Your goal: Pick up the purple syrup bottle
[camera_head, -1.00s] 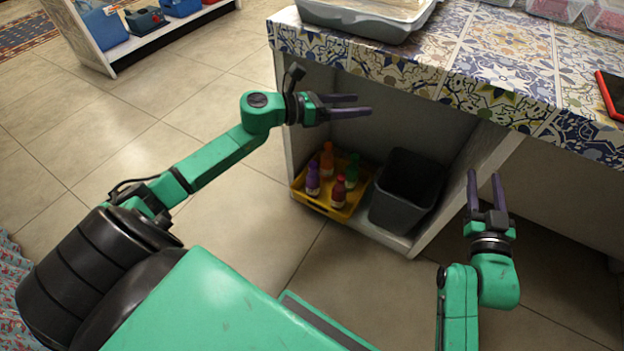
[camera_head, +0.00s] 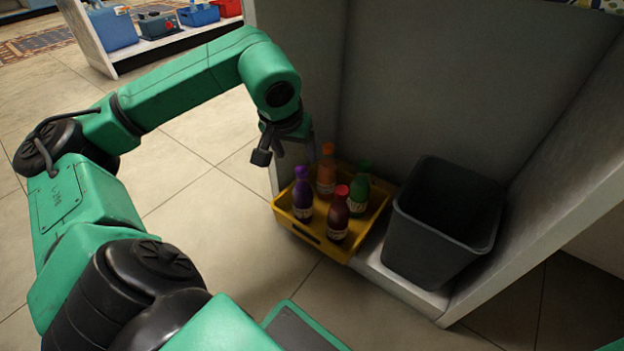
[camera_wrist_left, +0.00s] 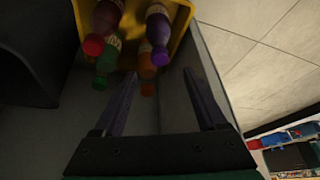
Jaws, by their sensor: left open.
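The purple syrup bottle (camera_head: 303,198) stands upright at the left of a yellow tray (camera_head: 335,252) in the head view. In the left wrist view the purple bottle (camera_wrist_left: 158,28) is at the top middle, cap towards me. My left gripper (camera_wrist_left: 160,74) is open and empty, its two fingers pointing towards the tray. The orange bottle (camera_wrist_left: 146,68) shows between the fingers. My right gripper is out of view.
Orange (camera_head: 326,172), green (camera_head: 359,192) and red-capped (camera_head: 338,218) bottles share the tray closely with the purple one. A dark grey bin (camera_head: 440,235) stands to the right. Cabinet walls (camera_head: 420,80) bound the back and sides. Floor (camera_head: 190,215) is open at left.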

